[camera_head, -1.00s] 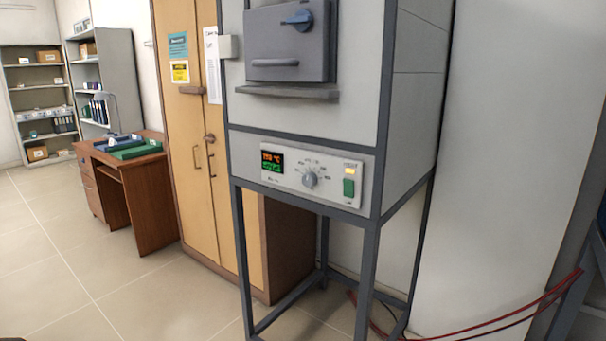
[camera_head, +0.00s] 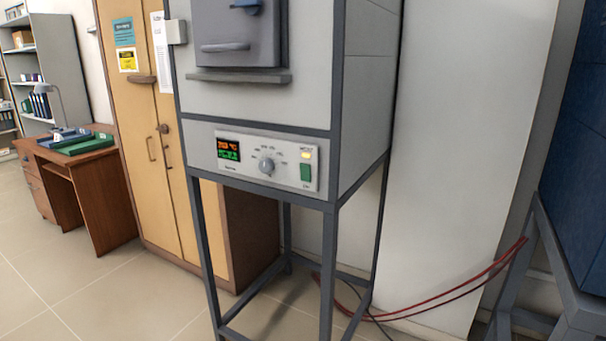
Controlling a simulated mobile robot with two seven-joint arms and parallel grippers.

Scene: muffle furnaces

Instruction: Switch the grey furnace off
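The grey furnace (camera_head: 262,107) stands on a dark metal frame in the middle of the head view. Its door (camera_head: 238,36) looks shut, with a blue latch (camera_head: 246,4) at the picture's top edge. The control panel (camera_head: 285,166) has a lit display (camera_head: 228,150) with orange and green digits, a round dial (camera_head: 267,166), a lit amber lamp (camera_head: 307,155) and a green rocker switch (camera_head: 306,173) at its right end. Neither of my grippers is in view.
A wooden cabinet (camera_head: 150,120) stands left of the furnace, and a desk (camera_head: 85,190) farther left. A blue unit (camera_head: 580,130) on a grey stand (camera_head: 555,260) is at the right. Red cables (camera_head: 430,298) run low between the stands. Floor at the front left is clear.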

